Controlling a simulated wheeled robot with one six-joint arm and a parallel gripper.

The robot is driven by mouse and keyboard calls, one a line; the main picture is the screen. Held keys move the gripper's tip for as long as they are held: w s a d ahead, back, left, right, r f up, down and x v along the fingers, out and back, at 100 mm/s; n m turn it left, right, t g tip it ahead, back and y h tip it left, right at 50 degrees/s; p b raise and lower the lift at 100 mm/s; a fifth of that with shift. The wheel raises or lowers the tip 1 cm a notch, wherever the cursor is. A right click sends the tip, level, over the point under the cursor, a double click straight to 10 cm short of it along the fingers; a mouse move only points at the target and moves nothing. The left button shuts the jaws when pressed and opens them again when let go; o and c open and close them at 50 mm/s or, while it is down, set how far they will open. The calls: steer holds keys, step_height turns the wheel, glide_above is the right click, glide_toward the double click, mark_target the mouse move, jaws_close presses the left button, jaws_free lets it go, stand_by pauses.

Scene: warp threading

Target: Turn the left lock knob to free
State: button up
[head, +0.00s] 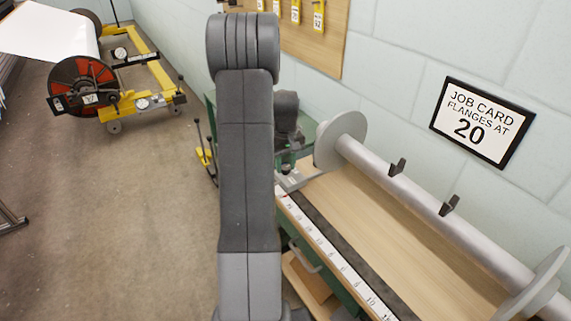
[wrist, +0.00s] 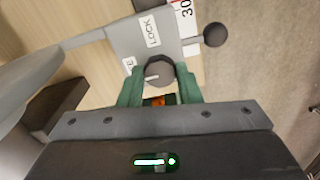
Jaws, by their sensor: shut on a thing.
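The left lock knob (wrist: 160,70) is a round dark grey knob on a light grey plate (wrist: 122,38) in the wrist view. A pale mark on its face points left and slightly down in that view. The plate carries a LOCK label (wrist: 152,32) above the knob and a second label (wrist: 129,65), partly hidden and ending in E, at its left. My gripper (wrist: 160,88) is shut on the knob, one green finger on each side. In the head view my arm hides most of this spot.
A black ball handle (wrist: 214,35) sticks out beside the plate. A ruler (head: 335,260) runs along the bench front. A grey roller (head: 410,195) with a round flange (head: 342,140) lies behind it. A job card (head: 482,120) on the wall reads flanges at 20.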

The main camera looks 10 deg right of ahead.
mark_target(286, 167)
steer(key=o, duration=1)
step_height(286, 167, up, 14)
steer(key=shift+f, duration=0.1)
steer(key=shift+f, duration=0.1)
step_height(286, 167, down, 14)
steer(key=shift+r, duration=0.2)
stand_by(0.5)
